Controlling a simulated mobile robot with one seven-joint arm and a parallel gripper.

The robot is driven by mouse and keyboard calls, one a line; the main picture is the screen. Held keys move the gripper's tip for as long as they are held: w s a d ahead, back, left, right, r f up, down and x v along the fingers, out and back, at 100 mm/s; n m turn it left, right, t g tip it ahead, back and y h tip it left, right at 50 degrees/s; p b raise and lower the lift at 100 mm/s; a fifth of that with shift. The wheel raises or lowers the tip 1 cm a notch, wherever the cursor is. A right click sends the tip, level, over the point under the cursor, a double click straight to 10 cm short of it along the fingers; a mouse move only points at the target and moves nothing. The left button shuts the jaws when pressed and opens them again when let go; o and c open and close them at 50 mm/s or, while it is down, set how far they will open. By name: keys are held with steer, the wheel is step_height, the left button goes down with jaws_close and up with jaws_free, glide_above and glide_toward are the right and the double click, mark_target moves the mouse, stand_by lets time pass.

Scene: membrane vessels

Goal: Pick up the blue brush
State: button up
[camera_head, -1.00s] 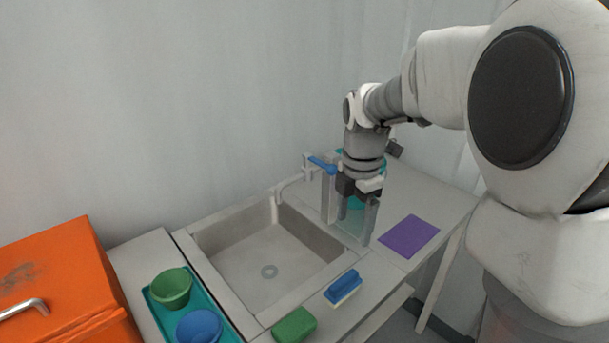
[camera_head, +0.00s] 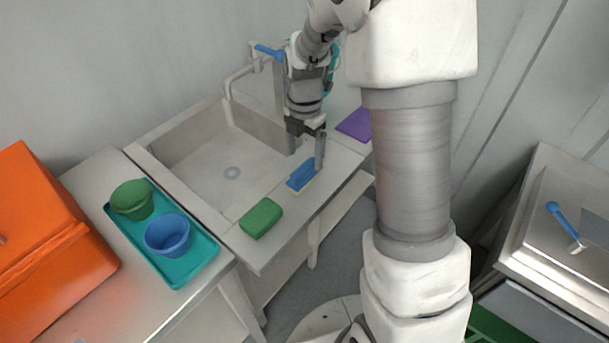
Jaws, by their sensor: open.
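A blue block-shaped brush (camera_head: 300,178) with a cream underside lies on the counter strip in front of the sink. My gripper (camera_head: 305,160) points down at the brush's far end. Its two fingers are apart with nothing held between them. The right finger overlaps the brush's right end in the picture; I cannot tell whether it touches. A second blue-handled tool (camera_head: 563,222) with a pale head, perhaps also a brush, lies on a metal surface at the far right.
A green block (camera_head: 261,218) lies left of the brush. The sink (camera_head: 200,175) is behind. A teal tray (camera_head: 196,268) holds a green cup (camera_head: 133,199) and a blue cup (camera_head: 168,234). A purple cloth (camera_head: 356,124) lies behind my gripper. An orange box (camera_head: 50,240) stands left.

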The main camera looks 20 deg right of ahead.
mark_target(304, 167)
steer(key=f, duration=0.2)
steer(key=s+f, duration=0.1)
steer(key=f, duration=0.1)
steer(key=shift+a+f, duration=0.15)
steer(key=shift+a, duration=0.05)
steer(key=shift+f, duration=0.5)
jaws_close()
